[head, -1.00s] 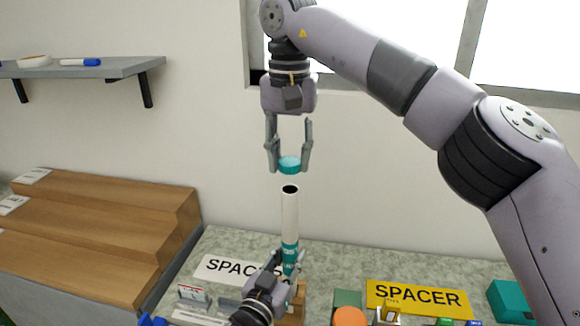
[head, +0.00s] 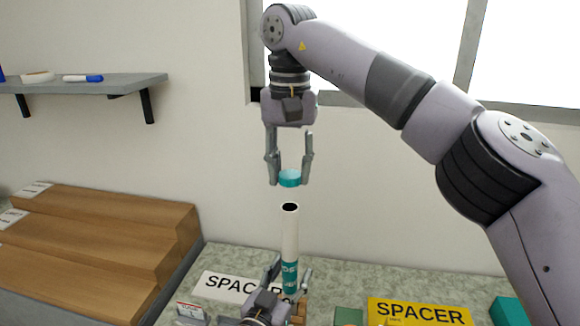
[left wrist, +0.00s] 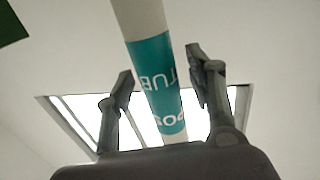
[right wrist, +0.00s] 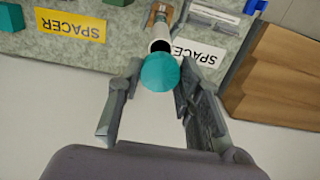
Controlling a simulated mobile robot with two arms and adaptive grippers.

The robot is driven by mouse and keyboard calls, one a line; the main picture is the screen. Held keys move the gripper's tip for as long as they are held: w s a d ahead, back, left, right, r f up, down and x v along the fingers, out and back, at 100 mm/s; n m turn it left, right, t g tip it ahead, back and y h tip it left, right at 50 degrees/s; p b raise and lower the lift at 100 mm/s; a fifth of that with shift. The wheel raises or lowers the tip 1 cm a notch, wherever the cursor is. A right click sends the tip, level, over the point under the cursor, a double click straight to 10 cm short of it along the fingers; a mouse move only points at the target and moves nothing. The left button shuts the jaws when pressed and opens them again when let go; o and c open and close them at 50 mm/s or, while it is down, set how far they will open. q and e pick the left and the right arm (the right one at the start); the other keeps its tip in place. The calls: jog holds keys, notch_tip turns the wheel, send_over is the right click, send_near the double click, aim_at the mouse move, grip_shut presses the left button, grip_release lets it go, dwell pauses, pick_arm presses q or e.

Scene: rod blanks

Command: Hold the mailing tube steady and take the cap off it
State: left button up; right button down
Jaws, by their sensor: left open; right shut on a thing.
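The mailing tube (head: 290,232) stands upright, white with a teal printed band near its lower part. Its dark open top faces up. The teal cap (head: 290,178) is clear of the tube, a short way straight above it. My right gripper (head: 289,184) is shut on the cap, which also shows between its fingers in the right wrist view (right wrist: 160,73). My left gripper (head: 292,266) is open, its fingers on either side of the tube's lower part. In the left wrist view the tube (left wrist: 155,62) passes between the spread fingers. The tube's foot is hidden in the head view.
A white spacer sign (head: 228,286) lies left of the tube and a yellow one (head: 420,312) to the right. A teal box (head: 508,311) stands at far right. Wooden steps (head: 100,240) are at left, below a grey shelf (head: 120,79). Air around the cap is free.

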pick_arm(q)
jog(key=v, duration=1.2)
jog(key=shift+a+f, duration=0.1)
